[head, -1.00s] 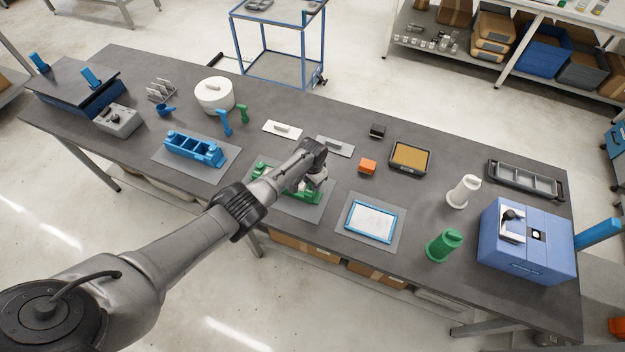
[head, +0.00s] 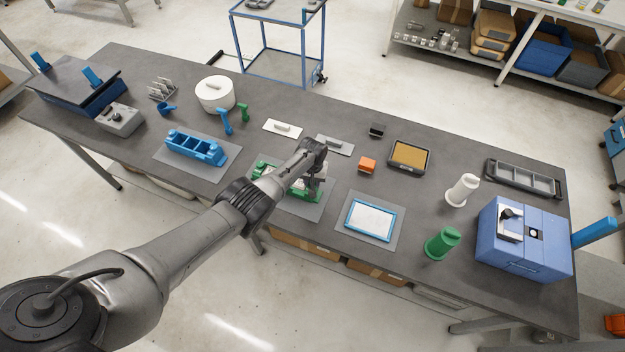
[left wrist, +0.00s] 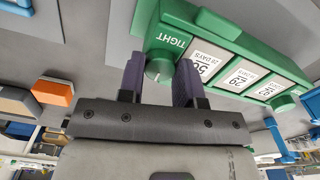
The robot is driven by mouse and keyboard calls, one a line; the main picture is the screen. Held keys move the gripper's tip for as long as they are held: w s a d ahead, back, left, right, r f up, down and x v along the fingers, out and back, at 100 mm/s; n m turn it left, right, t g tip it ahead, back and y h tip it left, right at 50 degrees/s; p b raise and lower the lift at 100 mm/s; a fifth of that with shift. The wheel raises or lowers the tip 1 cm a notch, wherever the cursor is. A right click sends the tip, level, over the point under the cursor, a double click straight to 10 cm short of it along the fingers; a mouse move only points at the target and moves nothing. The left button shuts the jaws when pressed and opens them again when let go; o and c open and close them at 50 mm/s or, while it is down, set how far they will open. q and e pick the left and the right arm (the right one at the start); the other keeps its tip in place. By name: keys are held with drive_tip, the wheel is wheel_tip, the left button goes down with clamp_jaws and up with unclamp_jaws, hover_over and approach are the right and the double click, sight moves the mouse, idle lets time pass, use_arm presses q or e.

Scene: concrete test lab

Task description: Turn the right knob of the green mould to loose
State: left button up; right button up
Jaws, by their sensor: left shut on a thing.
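The green mould (head: 306,197) lies on a grey mat (head: 318,212) near the table's front edge, partly hidden under my left arm. In the left wrist view the mould (left wrist: 178,14) shows white number labels and the word TIGHT beside its end knob. My left gripper (head: 316,186) is over the mould's right end. The knob's pointer and any LOOSE marking cannot be made out. My right gripper is not in view.
A blue mould (head: 195,150) stands to the left on its own mat. A blue-framed tray (head: 371,220) lies to the right. An orange block (head: 367,164) and a flat trowel (head: 335,145) lie behind.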

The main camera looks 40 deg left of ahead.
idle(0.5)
use_arm(q)
drive_tip(key=o, duration=0.9)
drive_tip(key=shift+o, duration=0.2)
drive_tip(key=shift+r+p, duration=0.45)
drive_tip(key=shift+r, duration=0.15)
wheel_tip(320, 180, up, 4)
drive_tip(key=p, duration=0.3)
drive_tip(key=shift+r, duration=0.25)
wheel_tip(320, 180, up, 8)
drive_tip(key=p, duration=0.1)
